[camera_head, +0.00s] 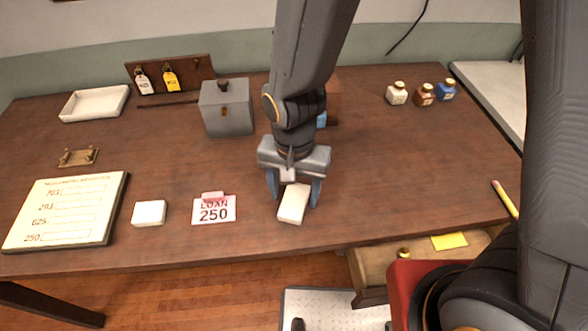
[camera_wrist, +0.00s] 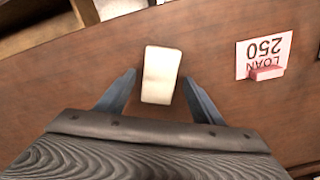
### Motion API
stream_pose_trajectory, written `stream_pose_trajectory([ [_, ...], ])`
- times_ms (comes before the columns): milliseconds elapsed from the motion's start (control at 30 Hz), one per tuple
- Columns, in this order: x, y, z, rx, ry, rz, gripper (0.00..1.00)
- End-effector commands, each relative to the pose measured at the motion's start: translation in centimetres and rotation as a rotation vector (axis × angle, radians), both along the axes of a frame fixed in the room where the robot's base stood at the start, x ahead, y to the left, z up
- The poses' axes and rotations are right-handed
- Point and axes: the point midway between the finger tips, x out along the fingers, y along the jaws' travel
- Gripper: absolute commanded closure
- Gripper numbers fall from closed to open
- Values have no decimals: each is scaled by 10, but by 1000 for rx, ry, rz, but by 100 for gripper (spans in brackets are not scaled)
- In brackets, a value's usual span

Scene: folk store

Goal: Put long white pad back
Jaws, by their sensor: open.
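The long white pad (camera_head: 293,203) lies flat on the brown desk, near its front edge. My gripper (camera_head: 293,201) is above it, fingers pointing down. In the wrist view the pad (camera_wrist: 161,74) lies between and beyond the two spread fingers (camera_wrist: 160,85), with a gap on each side; the gripper is open and empty. A second, squarer white pad (camera_head: 149,213) lies further left on the desk, beside a ledger board. A white tray (camera_head: 66,112) stands at the back left; nothing shows inside it.
A LOAN 250 card (camera_head: 214,212) with a pink block lies left of my gripper. A grey box (camera_head: 227,108) stands behind. Several small bottles (camera_head: 424,95) stand at the back right. An open drawer (camera_head: 375,272) juts out at the front right. Desk space right of my gripper is clear.

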Motion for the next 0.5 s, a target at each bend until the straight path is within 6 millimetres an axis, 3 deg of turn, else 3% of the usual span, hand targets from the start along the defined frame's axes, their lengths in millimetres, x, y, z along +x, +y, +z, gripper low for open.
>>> stream_pose_trajectory([
  [500,1,1,76,2,-4,0,39],
])
